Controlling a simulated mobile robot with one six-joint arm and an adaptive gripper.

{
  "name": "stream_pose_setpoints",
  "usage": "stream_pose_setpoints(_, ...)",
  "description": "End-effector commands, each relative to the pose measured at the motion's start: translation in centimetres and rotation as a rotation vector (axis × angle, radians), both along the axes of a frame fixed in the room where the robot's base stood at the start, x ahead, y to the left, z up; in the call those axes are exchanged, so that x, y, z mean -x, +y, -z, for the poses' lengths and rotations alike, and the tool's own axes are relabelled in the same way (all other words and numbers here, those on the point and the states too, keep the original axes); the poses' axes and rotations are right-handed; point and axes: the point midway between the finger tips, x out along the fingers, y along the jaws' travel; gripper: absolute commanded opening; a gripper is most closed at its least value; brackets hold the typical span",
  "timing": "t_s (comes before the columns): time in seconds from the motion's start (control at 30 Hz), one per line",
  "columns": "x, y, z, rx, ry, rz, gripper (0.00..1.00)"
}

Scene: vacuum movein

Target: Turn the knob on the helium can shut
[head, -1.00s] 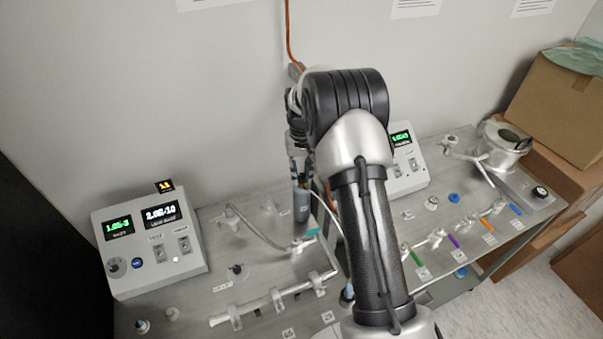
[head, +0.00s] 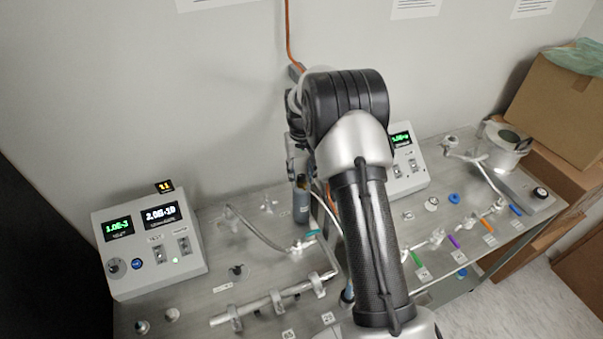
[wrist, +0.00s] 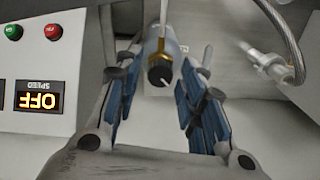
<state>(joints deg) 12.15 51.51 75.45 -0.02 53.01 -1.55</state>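The helium can (head: 301,207) is a dark grey upright cylinder on the bench near the wall, left of my arm in the head view. In the wrist view the can (wrist: 176,50) shows end-on, with a brass collar and a black knob (wrist: 160,75) with a pale tip. My gripper (wrist: 158,88) is open, with its blue-padded fingers on either side of the knob's line of sight. The fingers look apart from the knob and hold nothing; the exact depth gap cannot be told. In the head view my arm hides most of the gripper.
A control box (head: 151,241) with lit displays stands at left, another (head: 406,160) right of my arm. A thin hose loops near the can. The wall is close behind.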

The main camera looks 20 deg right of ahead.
Motion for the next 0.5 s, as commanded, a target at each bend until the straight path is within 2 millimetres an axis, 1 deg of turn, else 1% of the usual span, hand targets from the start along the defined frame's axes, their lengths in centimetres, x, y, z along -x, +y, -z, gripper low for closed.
stream_pose_setpoints(0.37, 0.0, 0.0, -0.2, 0.000, 0.000, 0.001, 0.43)
stream_pose_setpoints(0.5, -0.1, 0.0, -1.5, 0.001, -0.003, 0.001, 0.43)
